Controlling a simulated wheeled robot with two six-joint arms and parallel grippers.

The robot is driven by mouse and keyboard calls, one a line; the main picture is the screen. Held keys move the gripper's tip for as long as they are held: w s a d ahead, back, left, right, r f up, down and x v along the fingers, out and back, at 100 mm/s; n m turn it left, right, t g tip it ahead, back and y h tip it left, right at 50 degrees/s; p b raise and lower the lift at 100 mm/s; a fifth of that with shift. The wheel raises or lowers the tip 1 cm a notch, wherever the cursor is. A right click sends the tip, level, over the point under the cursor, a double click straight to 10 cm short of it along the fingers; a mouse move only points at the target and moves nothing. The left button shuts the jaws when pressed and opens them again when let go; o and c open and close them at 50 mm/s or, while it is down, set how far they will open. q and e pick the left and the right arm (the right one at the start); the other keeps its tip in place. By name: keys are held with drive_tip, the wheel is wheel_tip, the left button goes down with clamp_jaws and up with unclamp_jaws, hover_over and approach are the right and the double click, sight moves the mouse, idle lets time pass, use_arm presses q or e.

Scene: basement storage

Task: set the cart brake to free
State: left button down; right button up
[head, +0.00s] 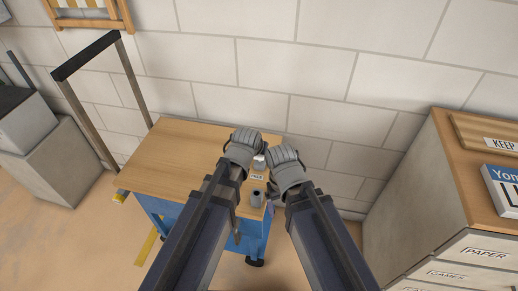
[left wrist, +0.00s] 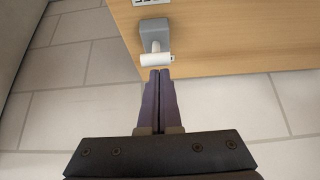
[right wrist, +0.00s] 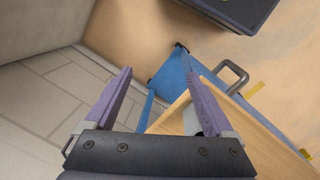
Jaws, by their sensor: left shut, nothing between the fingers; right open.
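The cart (head: 170,160) has a wooden top on a blue frame and stands against the wall. A small brake unit sits near the top's right edge: a grey block (left wrist: 154,33) with a white lever (left wrist: 157,60). In the head view the white lever (head: 260,161) shows between my two grippers. My left gripper (left wrist: 160,73) is shut and empty, its fingertips just short of the lever; I cannot tell if they touch. My right gripper (head: 284,155) is open beside the unit; the right wrist view shows its fingers spread with nothing held (right wrist: 160,85).
A drawer cabinet (head: 420,170) stands at right, a grey box (head: 50,160) at left. A black-topped handle frame (head: 86,55) rises at the cart's left.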

use_arm(q)
drive_tip(key=shift+s+a+f, duration=0.1)
drive_tip(key=shift+s+f, duration=0.1)
drive_tip(key=shift+s, duration=0.35)
use_arm(e)
drive_tip(key=shift+s+f, duration=0.15)
drive_tip(key=shift+s, duration=0.25)
use_arm(q)
drive_tip(key=shift+s+f, duration=0.1)
drive_tip(key=shift+s, duration=0.15)
use_arm(e)
drive_tip(key=shift+a, duration=0.1)
use_arm(q)
drive_tip(key=shift+w, duration=0.1)
